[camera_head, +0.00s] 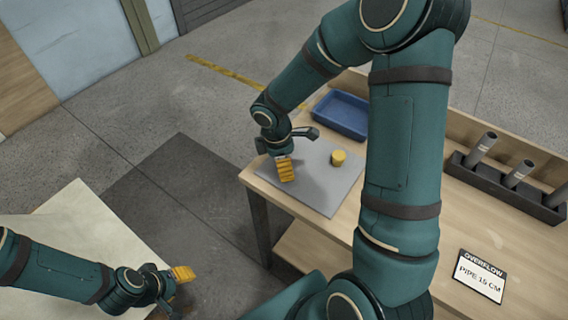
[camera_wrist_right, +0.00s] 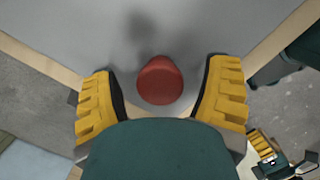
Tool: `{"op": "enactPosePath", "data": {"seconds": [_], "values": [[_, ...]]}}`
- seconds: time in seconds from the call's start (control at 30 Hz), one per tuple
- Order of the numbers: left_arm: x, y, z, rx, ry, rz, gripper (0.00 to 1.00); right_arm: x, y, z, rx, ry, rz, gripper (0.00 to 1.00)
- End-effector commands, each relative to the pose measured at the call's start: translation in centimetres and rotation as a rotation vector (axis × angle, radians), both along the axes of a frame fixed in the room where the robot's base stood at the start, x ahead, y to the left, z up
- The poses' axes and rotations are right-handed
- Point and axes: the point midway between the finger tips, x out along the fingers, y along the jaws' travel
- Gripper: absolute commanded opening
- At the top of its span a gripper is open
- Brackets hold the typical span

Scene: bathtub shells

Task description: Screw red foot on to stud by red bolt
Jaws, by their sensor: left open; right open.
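A red rounded foot (camera_wrist_right: 160,80) rests on the grey mat in the right wrist view. It lies between the two spread yellow fingers of my right gripper (camera_wrist_right: 166,98), with a gap on both sides. In the head view my right gripper (camera_head: 285,169) is low over the left part of the grey mat (camera_head: 318,200); the red foot is hidden there. My left gripper (camera_head: 180,283) is open and empty, over the pale surface's right edge at lower left. The stud and the red bolt are not in view.
A yellow round piece (camera_head: 338,158) stands on the mat, right of my right gripper. A blue tray (camera_head: 341,115) lies behind it. A dark rack (camera_head: 508,187) with several grey pipes stands at right. A sign reading "OVERFLOW PIPE 15 CM" (camera_head: 481,277) lies on the wooden bench.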

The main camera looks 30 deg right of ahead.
Motion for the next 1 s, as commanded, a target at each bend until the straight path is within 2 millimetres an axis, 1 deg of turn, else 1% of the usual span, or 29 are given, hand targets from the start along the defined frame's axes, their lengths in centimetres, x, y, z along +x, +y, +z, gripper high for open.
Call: {"op": "enactPosePath", "data": {"seconds": [0.1, 0.13, 0.17, 0.2, 0.27, 0.3, 0.33, 0.63, 0.73, 0.87, 1.0], "values": [[0.0, 0.0, 0.1, 0.000, 0.000, 0.000, 0.47, 0.0, 0.0, 0.1, 0.000, 0.000, 0.000, 0.76], [0.0, 0.0, 0.1, 0.000, 0.000, 0.000, 0.47, 0.0, 0.0, 0.1, 0.000, 0.000, 0.000, 0.70], [0.0, 0.0, 0.1, 0.000, 0.000, 0.000, 0.47, 0.0, 0.0, 0.1, 0.000, 0.000, -0.001, 0.60], [0.0, 0.0, 0.1, 0.000, 0.000, 0.000, 0.47, 0.0, 0.0, 0.1, 0.000, 0.000, -0.001, 0.46], [0.0, 0.0, 0.1, 0.000, 0.000, 0.000, 0.47, 0.0, 0.0, 0.1, 0.000, 0.000, -0.001, 0.24], [0.0, 0.0, 0.1, 0.000, 0.000, 0.000, 0.47, 0.0, 0.0, 0.1, 0.000, 0.000, -0.001, 0.10], [0.0, 0.0, 0.1, 0.000, 0.000, 0.000, 0.47, 0.0, 0.0, 0.1, 0.000, 0.000, -0.001, 0.03], [0.0, 0.0, 0.1, 0.000, 0.000, 0.000, 0.47, 0.0, 0.0, 0.1, 0.000, 0.000, -0.001, 0.03], [0.0, 0.0, 0.3, 0.000, 0.001, 0.000, 0.47, 0.0, 0.0, 0.6, -0.001, -0.001, -0.001, 0.03], [-0.1, 0.0, 0.9, 0.000, 0.003, 0.000, 0.47, 0.1, 0.0, 2.3, 0.000, -0.004, -0.003, 0.03], [-0.3, 0.0, 1.9, -0.001, 0.008, -0.002, 0.47, 0.1, 0.0, 5.2, -0.001, -0.004, -0.002, 0.03]]}}
